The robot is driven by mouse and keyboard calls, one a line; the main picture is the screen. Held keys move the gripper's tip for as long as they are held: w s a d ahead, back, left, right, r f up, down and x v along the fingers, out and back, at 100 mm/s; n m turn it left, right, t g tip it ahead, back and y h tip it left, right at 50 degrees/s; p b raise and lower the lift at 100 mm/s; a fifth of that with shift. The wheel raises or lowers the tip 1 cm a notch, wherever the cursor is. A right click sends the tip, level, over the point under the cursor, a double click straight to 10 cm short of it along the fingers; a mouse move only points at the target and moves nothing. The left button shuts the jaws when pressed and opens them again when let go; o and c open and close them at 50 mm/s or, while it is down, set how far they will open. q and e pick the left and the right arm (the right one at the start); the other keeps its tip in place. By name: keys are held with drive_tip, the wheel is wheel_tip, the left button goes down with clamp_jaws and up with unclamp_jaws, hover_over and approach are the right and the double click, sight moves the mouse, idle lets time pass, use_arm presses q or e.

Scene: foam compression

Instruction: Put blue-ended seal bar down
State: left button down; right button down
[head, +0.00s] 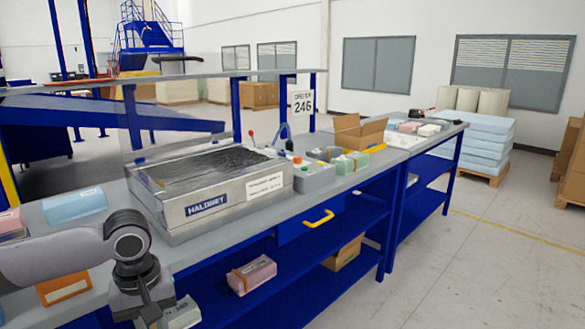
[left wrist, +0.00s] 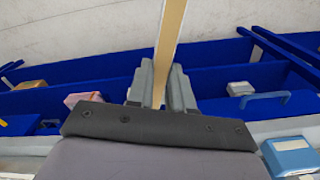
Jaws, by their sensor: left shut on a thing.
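In the left wrist view, my left gripper (left wrist: 163,70) is shut on a long, thin tan bar (left wrist: 172,22), which I take for the seal bar. The bar runs away from between the fingers and out of the top of the picture. No blue end shows on the visible part. In the head view my left arm comes in from the left, with its wrist (head: 140,272) at the bench's front edge. The fingers and bar cannot be made out there. My right gripper is in neither view.
A steel sealing machine (head: 225,187) stands on the grey bench, with a grey button box (head: 314,177) to its right. A blue block (head: 75,206) and an orange box (head: 64,287) lie left of it. Below are blue shelves (head: 235,305) with a pink block (head: 252,274).

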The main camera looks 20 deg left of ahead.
use_arm(q)
drive_tip(key=w+d+m, duration=0.3)
drive_tip(key=d+m, duration=0.6)
drive_tip(key=d, duration=0.6)
drive_tip(key=shift+d+r, duration=0.2)
drive_tip(key=shift+r, duration=0.1)
drive_tip(key=shift+w+a+r, duration=0.1)
drive_tip(key=shift+w+a, duration=0.05)
drive_tip(key=shift+a, duration=0.05)
drive_tip(key=shift+a, duration=0.1)
